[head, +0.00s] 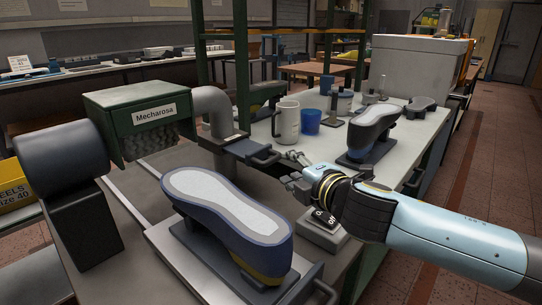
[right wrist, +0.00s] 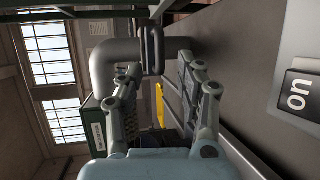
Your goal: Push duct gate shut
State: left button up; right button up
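The duct gate (head: 244,147) is a dark flat slide with a loop handle, sticking out to the right at the lower end of the grey duct pipe (head: 213,108). In the right wrist view the gate (right wrist: 153,50) stands beside the pipe's elbow (right wrist: 112,55), beyond my fingertips. My right gripper (head: 292,167) is to the right of the gate's handle, pointing at it; in the right wrist view my right gripper (right wrist: 165,72) has its fingers apart with nothing between them. I cannot tell contact with the handle. My left gripper is not in view.
A blue shoe last (head: 222,205) lies on a stand in front. An on/off switch box (head: 322,236) is below my right gripper. A green Mecharosa box (head: 140,118) joins the pipe. A white mug (head: 286,122), a blue cup (head: 311,121) and another last (head: 372,130) stand behind.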

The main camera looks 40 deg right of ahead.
aim_at(274, 156)
jog(key=x, duration=0.5)
jog(key=shift+w, duration=0.3)
jog(key=x, duration=0.2)
jog(key=shift+w+d, duration=0.2)
jog(key=shift+w, duration=0.15)
jog(key=shift+w+f, duration=0.15)
jog(key=shift+w, duration=0.05)
jog(key=shift+c, duration=1)
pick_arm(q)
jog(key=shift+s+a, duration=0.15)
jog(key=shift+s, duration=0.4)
pick_arm(e)
grip_shut()
